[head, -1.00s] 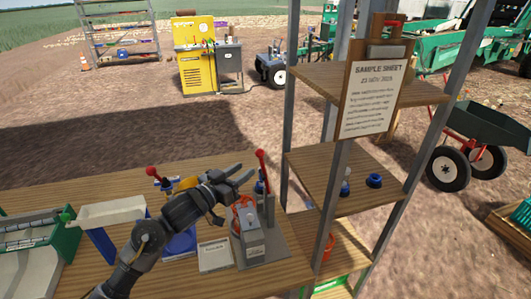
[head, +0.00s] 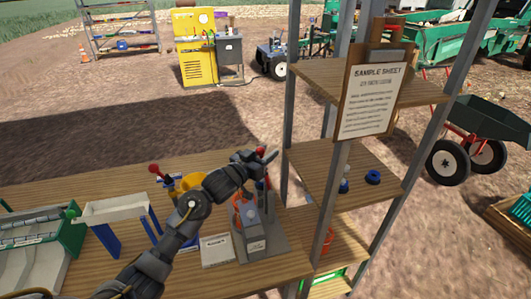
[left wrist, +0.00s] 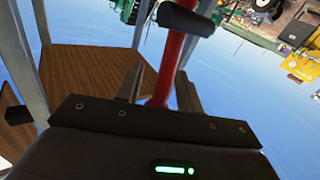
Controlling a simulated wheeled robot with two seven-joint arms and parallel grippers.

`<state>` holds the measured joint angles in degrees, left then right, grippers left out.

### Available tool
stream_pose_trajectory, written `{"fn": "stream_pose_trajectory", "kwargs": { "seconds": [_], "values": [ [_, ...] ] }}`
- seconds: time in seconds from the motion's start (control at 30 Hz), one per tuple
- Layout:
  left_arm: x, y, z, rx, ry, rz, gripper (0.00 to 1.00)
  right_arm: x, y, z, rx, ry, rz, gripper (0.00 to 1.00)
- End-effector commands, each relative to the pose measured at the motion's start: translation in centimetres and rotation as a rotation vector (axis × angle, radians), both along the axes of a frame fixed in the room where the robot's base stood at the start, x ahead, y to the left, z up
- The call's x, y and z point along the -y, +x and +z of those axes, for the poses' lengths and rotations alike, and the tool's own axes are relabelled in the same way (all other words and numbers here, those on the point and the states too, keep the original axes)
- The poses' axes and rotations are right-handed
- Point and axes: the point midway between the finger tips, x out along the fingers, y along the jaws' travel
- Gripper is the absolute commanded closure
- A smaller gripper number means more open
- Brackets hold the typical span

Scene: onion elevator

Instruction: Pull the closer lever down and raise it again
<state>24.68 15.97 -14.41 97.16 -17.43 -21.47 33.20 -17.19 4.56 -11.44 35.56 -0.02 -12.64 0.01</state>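The closer red lever stands on the grey device (head: 256,232) on the workbench. In the head view my left gripper (head: 262,158) is at this lever and covers most of it. In the left wrist view the red lever (left wrist: 165,80) runs up between the two fingers of my left gripper (left wrist: 160,88). The fingers lie close on either side of it; whether they press on it is unclear. My right gripper is not in view.
A wooden shelf rack (head: 335,175) with metal posts stands close right of the grey device. A sample sheet (head: 373,95) hangs on it. A small white label card (head: 215,250) lies left of the device. A white tray (head: 115,208) stands at the bench's left.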

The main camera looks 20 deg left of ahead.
Motion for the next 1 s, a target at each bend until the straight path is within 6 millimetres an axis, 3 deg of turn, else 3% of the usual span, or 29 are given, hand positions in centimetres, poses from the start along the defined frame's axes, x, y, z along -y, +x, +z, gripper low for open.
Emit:
{"fn": "stream_pose_trajectory", "kwargs": {
  "seconds": [0.07, 0.33, 0.73, 1.0],
  "values": [
    [0.0, 0.0, 0.0, 0.000, 0.000, 0.000, 0.64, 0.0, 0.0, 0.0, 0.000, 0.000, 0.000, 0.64],
    [0.0, 0.0, 0.0, 0.001, 0.000, 0.000, 0.99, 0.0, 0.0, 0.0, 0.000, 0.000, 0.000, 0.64],
    [-0.2, -0.1, 0.3, 0.014, -0.013, 0.002, 1.00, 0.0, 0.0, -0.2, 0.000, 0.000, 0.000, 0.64],
    [-1.8, -1.0, -0.2, 0.081, -0.113, 0.004, 1.00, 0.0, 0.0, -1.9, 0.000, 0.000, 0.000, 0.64]
  ]
}}
